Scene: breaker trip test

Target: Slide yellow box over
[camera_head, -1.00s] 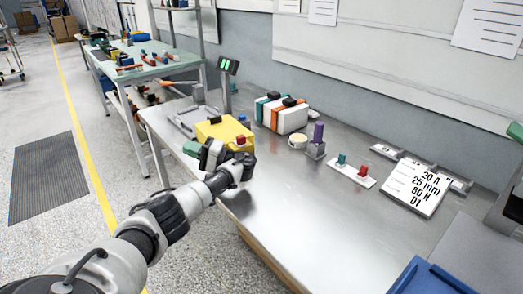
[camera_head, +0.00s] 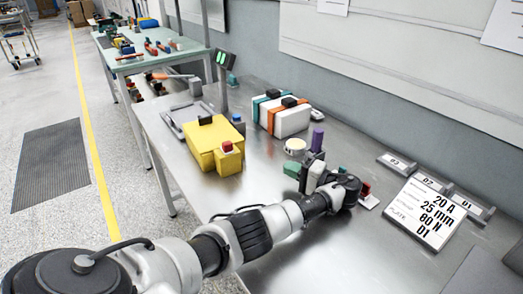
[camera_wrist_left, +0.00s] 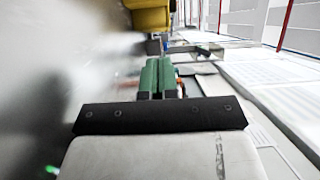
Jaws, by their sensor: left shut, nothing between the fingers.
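The yellow box (camera_head: 203,140) stands on the metal bench in the head view, with a black part on top and a red button on a smaller yellow block at its front right. A yellow body (camera_wrist_left: 150,14) also shows at the top of the left wrist view. My left gripper (camera_head: 293,169) is to the right of the yellow box, apart from it, low over the bench. Its green fingers (camera_wrist_left: 157,77) are together with nothing between them. My left arm hides part of the bench front. My right gripper is not in view.
Behind the gripper are a purple-topped block (camera_head: 317,138), a round cream item (camera_head: 295,146) and white cases with coloured bands (camera_head: 290,120). A printed card (camera_head: 432,210) leans at the right. Bench surface between yellow box and gripper is clear.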

